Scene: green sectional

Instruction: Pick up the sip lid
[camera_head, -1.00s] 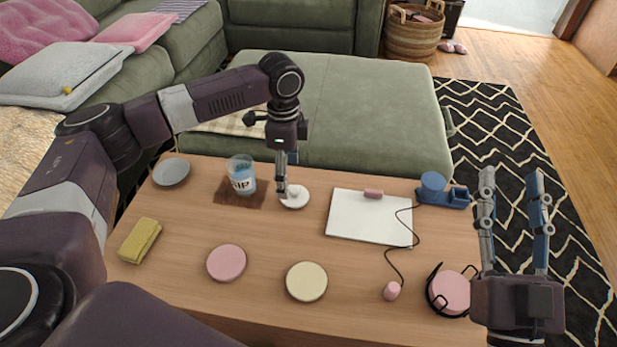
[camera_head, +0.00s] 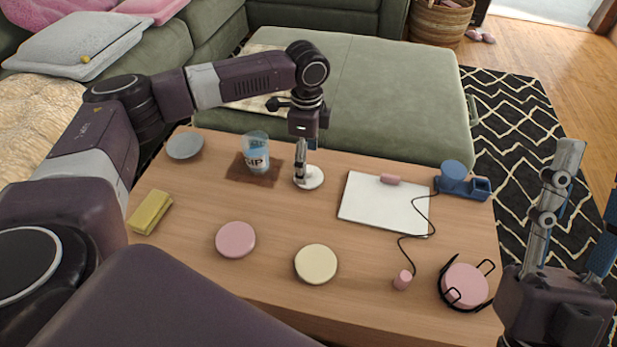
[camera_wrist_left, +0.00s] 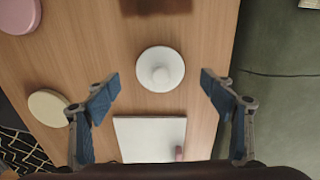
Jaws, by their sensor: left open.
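The sip lid (camera_head: 316,179) is a white disc with a raised knob, lying on the wooden table right of the clear cup marked SIP (camera_head: 256,156). In the left wrist view the whole lid (camera_wrist_left: 160,68) shows, with its knob facing the camera. My left gripper (camera_head: 305,165) points down over the lid. Its fingers are spread wide in the left wrist view (camera_wrist_left: 159,92), with the lid just beyond the line between the tips and nothing held. In the head view a finger hides the lid's left part. My right gripper (camera_head: 588,200) is open and empty at the lower right, partly cut off.
The cup stands on a brown mat (camera_head: 240,170). A white board (camera_head: 375,210), a blue tape dispenser (camera_head: 455,178), a pink disc (camera_head: 236,240), a cream disc (camera_head: 316,264), a yellow sponge (camera_head: 151,212) and a grey dish (camera_head: 185,146) surround bare wood. A green ottoman (camera_head: 390,95) borders the table.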

